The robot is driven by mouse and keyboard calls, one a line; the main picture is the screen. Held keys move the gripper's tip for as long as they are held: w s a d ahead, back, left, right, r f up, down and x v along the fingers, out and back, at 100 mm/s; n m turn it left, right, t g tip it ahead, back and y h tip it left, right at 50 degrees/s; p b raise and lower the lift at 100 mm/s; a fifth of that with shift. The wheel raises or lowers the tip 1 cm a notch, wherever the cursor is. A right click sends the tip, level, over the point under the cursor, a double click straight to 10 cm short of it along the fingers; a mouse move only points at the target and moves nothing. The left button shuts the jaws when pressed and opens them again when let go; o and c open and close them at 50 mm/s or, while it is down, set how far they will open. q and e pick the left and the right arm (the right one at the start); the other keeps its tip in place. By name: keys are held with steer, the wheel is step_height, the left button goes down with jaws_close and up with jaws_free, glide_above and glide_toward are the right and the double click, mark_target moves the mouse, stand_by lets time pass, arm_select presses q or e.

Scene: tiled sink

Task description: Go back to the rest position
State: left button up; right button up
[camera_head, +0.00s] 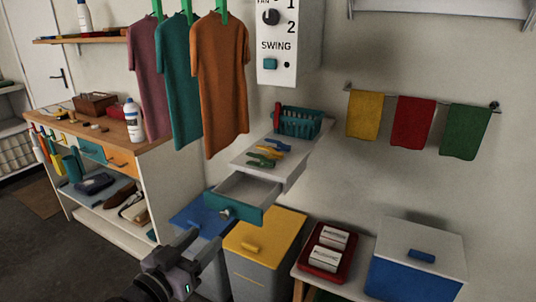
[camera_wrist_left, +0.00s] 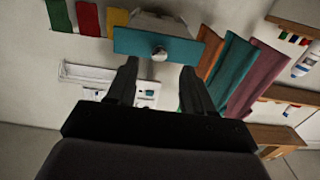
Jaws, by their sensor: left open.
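My left gripper (camera_head: 203,240) is low in the head view, its two fingers apart with nothing between them. It sits in front of and below an open drawer (camera_head: 240,190), apart from it. The drawer has a teal front with a round knob (camera_head: 225,212), and its visible inside looks empty. In the left wrist view, my open fingers (camera_wrist_left: 158,80) point toward the teal drawer front (camera_wrist_left: 128,42) and its knob, with a gap between. My right gripper is not in view.
Clothespins and a teal basket (camera_head: 300,123) sit on the shelf above the drawer. Shirts (camera_head: 220,85) hang at upper left. A blue-lidded bin and a yellow-lidded bin (camera_head: 264,235) stand below the drawer. A wooden-topped workbench (camera_head: 160,135) stands left. Floor at lower left is clear.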

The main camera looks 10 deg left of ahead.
arm_select(q)
steer(key=s+f+n+g+y, duration=0.1)
steer(key=s+f+g+y, duration=0.2)
steer(key=s+f, duration=1.7)
step_height(320, 180, down, 4)
steer(key=g, duration=0.3)
steer(key=shift+a+n+y, duration=0.3)
steer(key=shift+a+y, duration=0.1)
